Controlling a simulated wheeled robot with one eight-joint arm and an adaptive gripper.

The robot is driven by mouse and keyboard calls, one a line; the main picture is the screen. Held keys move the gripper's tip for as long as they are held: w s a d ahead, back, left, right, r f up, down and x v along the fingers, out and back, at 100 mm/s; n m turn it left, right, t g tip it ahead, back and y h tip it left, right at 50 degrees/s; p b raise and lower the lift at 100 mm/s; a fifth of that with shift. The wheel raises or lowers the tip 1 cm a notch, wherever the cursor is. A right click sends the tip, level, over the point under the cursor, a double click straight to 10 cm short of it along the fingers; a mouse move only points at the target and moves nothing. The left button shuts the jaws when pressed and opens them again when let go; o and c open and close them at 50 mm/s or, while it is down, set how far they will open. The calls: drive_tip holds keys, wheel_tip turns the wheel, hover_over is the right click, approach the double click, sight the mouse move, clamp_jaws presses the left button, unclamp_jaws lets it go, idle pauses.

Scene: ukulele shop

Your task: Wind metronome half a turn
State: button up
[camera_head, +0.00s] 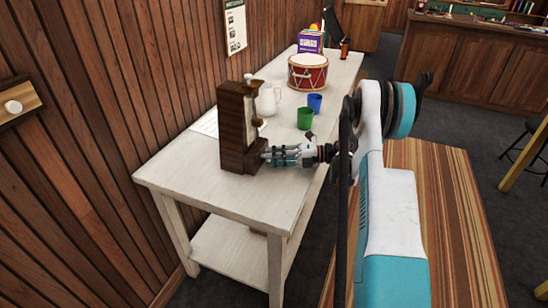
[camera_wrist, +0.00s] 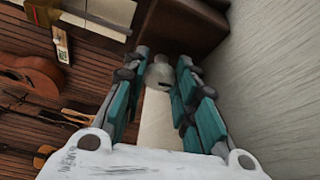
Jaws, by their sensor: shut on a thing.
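The metronome (camera_head: 232,130) is a tall dark-brown wooden case standing upright near the front end of the white table (camera_head: 180,182). My gripper (camera_head: 267,156) reaches it from the right, with its fingertips at the lower part of the case's right side. In the wrist view the dark case (camera_wrist: 190,22) fills the top. A pale grey winding key (camera_wrist: 158,72) shows between the teal fingers of my gripper (camera_wrist: 163,62), which are shut on it. The exact contact is partly hidden by the fingers.
Behind the metronome stand a white jug (camera_head: 268,100), a green cup (camera_head: 305,118), a blue cup (camera_head: 315,102) and a red drum (camera_head: 308,72). A purple box (camera_head: 310,42) is farther back. The wood wall (camera_head: 130,80) runs along the left. The table's front corner is clear.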

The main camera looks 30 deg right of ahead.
drive_tip(key=shift+d+m, duration=0.1)
drive_tip(key=shift+m, duration=0.3)
drive_tip(key=o, duration=1)
drive_tip(key=shift+w, duration=0.1)
drive_tip(key=shift+o, duration=0.2)
